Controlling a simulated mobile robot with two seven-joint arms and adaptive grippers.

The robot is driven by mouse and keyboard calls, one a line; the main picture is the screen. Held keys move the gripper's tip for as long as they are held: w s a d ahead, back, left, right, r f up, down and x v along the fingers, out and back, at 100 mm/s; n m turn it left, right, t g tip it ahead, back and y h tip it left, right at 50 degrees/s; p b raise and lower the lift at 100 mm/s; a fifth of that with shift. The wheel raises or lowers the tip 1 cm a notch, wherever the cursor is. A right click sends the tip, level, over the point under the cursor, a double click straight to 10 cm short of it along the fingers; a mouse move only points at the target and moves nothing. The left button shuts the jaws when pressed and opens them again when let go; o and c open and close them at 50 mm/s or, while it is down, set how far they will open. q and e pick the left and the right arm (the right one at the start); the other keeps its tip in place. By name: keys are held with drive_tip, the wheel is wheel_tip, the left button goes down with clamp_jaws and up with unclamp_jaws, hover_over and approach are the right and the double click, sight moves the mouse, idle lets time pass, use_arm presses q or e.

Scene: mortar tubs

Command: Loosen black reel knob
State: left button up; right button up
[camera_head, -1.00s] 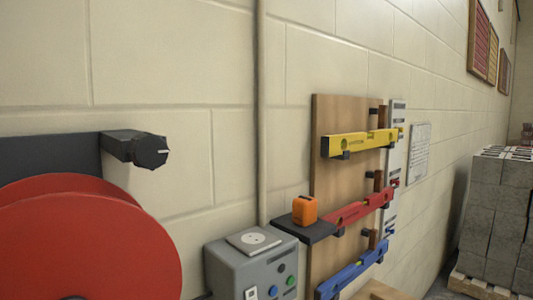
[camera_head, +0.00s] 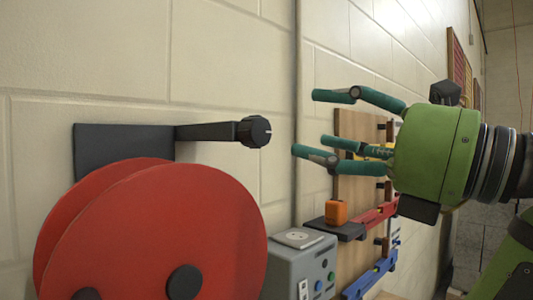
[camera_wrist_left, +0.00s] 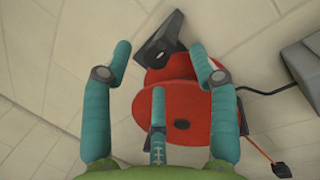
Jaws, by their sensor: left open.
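The black reel knob (camera_head: 256,131) is a dark ribbed knob with a white mark, at the end of a black arm standing out from the wall above the red reel (camera_head: 195,225). My left gripper (camera_head: 311,123) has green-blue fingers and a green palm. It is open and empty, just right of the knob, with its fingers pointing at it and a gap between. In the left wrist view the knob (camera_wrist_left: 157,53) lies ahead between the spread outer fingers, with the red reel (camera_wrist_left: 165,101) below it. My right gripper is not in view.
A grey control box (camera_head: 302,262) with buttons stands right of the reel. An orange device (camera_head: 336,212) sits on a dark shelf, beside a wooden board (camera_head: 352,124) with yellow, red and blue levels, partly behind my gripper.

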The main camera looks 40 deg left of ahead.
sight(262, 132)
use_arm(q)
drive_tip(key=s+a+t, duration=0.1)
drive_tip(key=s+a+t+h, duration=0.1)
drive_tip(key=a, duration=0.1)
drive_tip(key=s+a+t+h, duration=0.1)
drive_tip(key=a, duration=0.1)
drive_tip(key=shift+s+a, duration=0.15)
drive_tip(key=shift+a, duration=0.6)
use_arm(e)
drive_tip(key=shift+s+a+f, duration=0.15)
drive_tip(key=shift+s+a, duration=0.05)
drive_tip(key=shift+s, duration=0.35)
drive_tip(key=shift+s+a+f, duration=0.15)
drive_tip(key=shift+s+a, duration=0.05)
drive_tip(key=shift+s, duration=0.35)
use_arm(q)
drive_tip(key=c, duration=1.2)
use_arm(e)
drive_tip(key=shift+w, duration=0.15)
